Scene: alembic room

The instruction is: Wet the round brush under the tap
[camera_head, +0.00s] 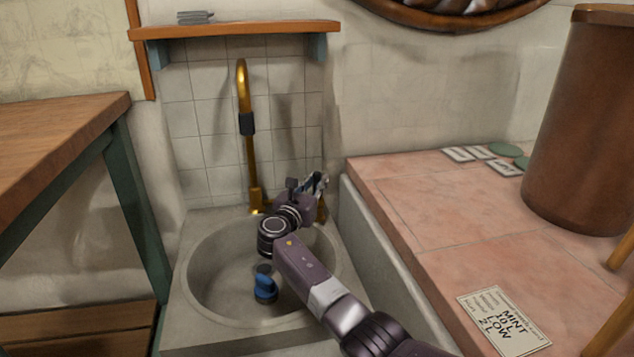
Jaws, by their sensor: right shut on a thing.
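The brass tap (247,160) rises behind the stone sink (205,262), its spout bent over at the top and a dark collar on its neck. No water shows from it. A brass piece (322,212), which looks like the tap's handle, stands at the sink's back right corner. My right gripper (317,184) is at that piece and looks shut on it; the gripper partly hides the contact. A small blue object (265,287) with a dark part lies in the basin below my right arm; I cannot tell whether it is the round brush. My left gripper is out of view.
A pink tiled counter (420,220) lies right of the sink, with a label card (503,320), small tags, green discs and a large brown cylinder (580,120). A wooden table (60,140) stands left. A shelf (235,30) hangs above the tap.

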